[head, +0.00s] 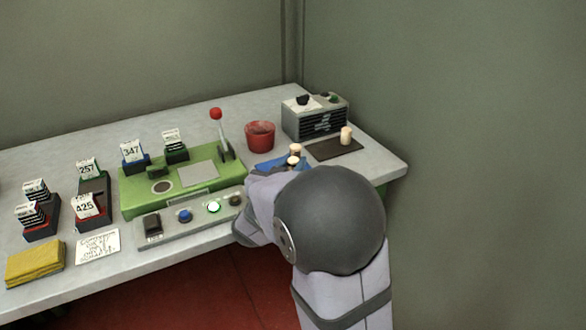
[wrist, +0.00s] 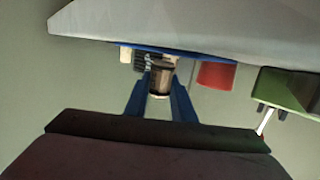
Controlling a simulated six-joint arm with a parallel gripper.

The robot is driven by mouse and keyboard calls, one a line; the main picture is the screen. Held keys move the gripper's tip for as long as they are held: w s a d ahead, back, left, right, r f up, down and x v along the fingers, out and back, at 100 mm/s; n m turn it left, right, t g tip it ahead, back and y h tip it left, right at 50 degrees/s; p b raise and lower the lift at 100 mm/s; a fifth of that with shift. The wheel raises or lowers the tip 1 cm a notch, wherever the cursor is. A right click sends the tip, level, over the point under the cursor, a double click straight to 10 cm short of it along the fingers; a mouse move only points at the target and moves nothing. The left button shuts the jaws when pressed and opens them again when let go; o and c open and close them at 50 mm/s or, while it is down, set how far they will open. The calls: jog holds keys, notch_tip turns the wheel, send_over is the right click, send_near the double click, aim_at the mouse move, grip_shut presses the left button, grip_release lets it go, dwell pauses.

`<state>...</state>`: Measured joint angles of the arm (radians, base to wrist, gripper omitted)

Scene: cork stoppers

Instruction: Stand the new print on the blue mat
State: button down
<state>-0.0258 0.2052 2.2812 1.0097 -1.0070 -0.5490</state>
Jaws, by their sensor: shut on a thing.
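My gripper (wrist: 160,76) is shut on a small stopper-like cylinder (wrist: 159,80), dark around the side with a paler end. In the head view my own arm hides the fingers. The blue mat (head: 268,164) shows partly behind my arm; its edge is a blue strip (wrist: 200,56) in the wrist view. Two pale-topped cylinders, one farther (head: 296,149) and one nearer (head: 294,160), show at the mat. I cannot tell which is in my fingers, or whether the held one touches the mat. No marking tells me which is the new print.
A green machine (head: 140,198) with a red-knobbed lever (head: 216,114) and a button panel (head: 168,237) lie left.

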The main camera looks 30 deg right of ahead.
jog(key=shift+f, duration=0.4)
jog(key=shift+f, duration=0.1)
jog(key=shift+f, duration=0.15)
jog(key=c, duration=1.5)
grip_release()
jog(key=shift+r, duration=0.3)
jog(key=p+v, duration=0.1)
jog(key=v, duration=1.1)
jog(key=shift+f, duration=0.15)
